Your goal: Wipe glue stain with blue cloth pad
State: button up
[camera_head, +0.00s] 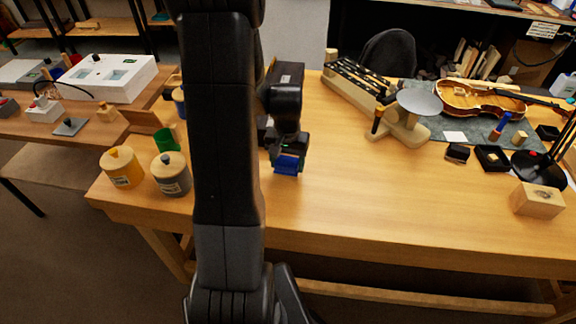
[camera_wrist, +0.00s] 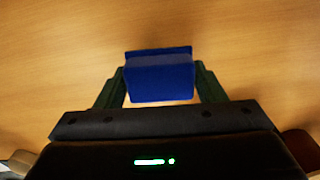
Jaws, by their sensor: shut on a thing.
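My gripper (camera_wrist: 160,84) is shut on the blue cloth pad (camera_wrist: 159,80), with a finger on each side of it. In the head view the blue pad (camera_head: 287,164) shows at the lower end of my gripper (camera_head: 288,157), over the left-middle part of the wooden bench (camera_head: 340,215). I cannot tell whether the pad touches the bench top. No glue stain can be made out on the bare wood in either view. My arm hides a strip of the bench in the head view.
A violin (camera_head: 480,98) lies on a dark mat at the back right. A wooden block (camera_head: 537,200) sits at the right. The front middle is clear.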

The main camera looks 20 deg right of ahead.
jog(key=shift+s+a+r+p, duration=0.2)
jog(key=shift+r+p, duration=0.1)
jog(key=shift+r, duration=0.35)
jog(key=shift+w+d+r+p, duration=0.15)
jog(key=shift+r+p, duration=0.4)
jog(key=shift+r, duration=0.1)
jog(key=shift+r+p, duration=1.05)
jog(key=shift+r, duration=0.5)
